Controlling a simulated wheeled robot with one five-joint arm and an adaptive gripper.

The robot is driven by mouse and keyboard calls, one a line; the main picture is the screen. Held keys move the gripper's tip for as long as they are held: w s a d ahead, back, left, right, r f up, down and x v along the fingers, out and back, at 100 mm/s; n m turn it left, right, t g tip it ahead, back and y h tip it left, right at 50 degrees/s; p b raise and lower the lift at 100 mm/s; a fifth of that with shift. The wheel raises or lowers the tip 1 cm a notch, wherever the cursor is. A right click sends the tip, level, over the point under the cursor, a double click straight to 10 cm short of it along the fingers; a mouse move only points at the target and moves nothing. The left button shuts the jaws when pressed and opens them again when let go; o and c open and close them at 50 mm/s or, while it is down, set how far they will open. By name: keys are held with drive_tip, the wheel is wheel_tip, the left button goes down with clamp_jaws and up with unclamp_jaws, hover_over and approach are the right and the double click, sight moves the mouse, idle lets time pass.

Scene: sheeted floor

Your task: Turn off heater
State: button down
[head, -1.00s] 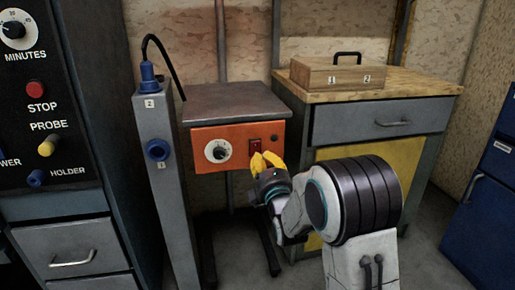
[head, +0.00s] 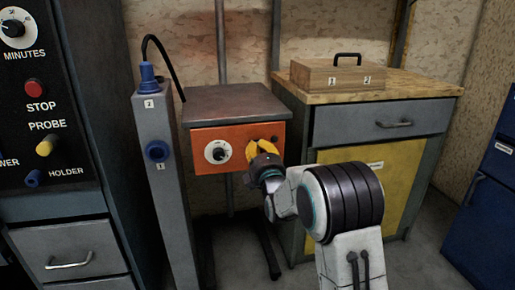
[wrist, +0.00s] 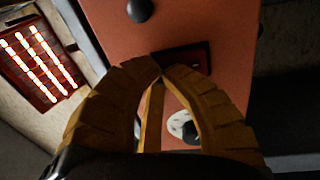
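An orange control panel (head: 200,165) forms the front of a grey-topped unit in the head view. It carries a round white dial (head: 217,151). My gripper (head: 258,148), with yellow fingers, is at the right part of the panel and hides the red switch there. In the wrist view the fingertips (wrist: 163,74) meet, with nothing seen between them, at the lower edge of the dark red switch (wrist: 190,57). Whether they touch it cannot be told. The dial (wrist: 183,127) shows between the fingers. A heater grille (wrist: 40,62) glows orange-white at the left.
A grey post with blue fittings (head: 157,151) stands left of the panel. A wooden box (head: 338,75) sits on the workbench (head: 410,87) at right. A black knob (wrist: 140,9) is on the panel beyond the switch. A blue cabinet (head: 487,225) stands far right.

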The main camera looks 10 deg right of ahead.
drive_tip(key=shift+w+r+g+p, duration=0.15)
drive_tip(key=shift+r+g+p, duration=0.2)
drive_tip(key=shift+p, duration=0.7)
drive_tip(key=shift+w+r+g+p, duration=0.25)
drive_tip(key=shift+g+p, duration=0.2)
drive_tip(key=shift+p, duration=0.8)
drive_tip(key=shift+f+b, duration=0.45)
drive_tip(key=shift+f, duration=0.05)
